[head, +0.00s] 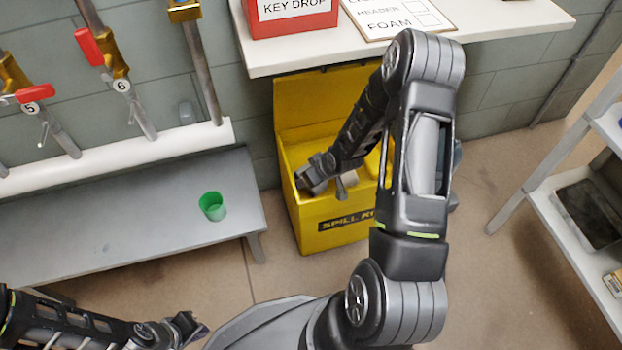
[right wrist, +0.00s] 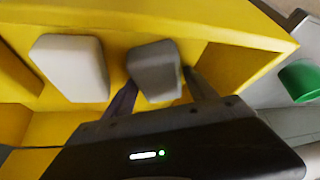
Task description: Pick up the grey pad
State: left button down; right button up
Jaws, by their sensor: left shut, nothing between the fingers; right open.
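The grey pad (right wrist: 155,70) is a small dark grey block inside the yellow spill kit box (head: 310,228). In the right wrist view it lies between the two spread fingers of my right gripper (right wrist: 159,80), which is open. I cannot tell whether the fingers touch it. In the head view my right arm reaches down into the box and hides much of its inside. My left gripper (head: 188,328) is shut and empty at the lower left, away from the box.
A pale block (right wrist: 70,68) lies beside the grey pad in the box. A green cup (head: 213,206) stands on the grey bench (head: 120,215) to the left. A white shelf (head: 480,45) with a red key box (head: 290,20) overhangs the box. A rack (head: 560,250) stands at right.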

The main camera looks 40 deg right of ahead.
jog(key=shift+f, duration=0.1)
jog(key=shift+c, duration=0.4)
jog(key=c, duration=1.2)
jog(key=shift+r, duration=0.25)
notch_tip(320, 180, up, 10)
jog(key=p, duration=0.3)
jog(key=shift+f+p, duration=0.1)
jog(key=shift+p, duration=0.3)
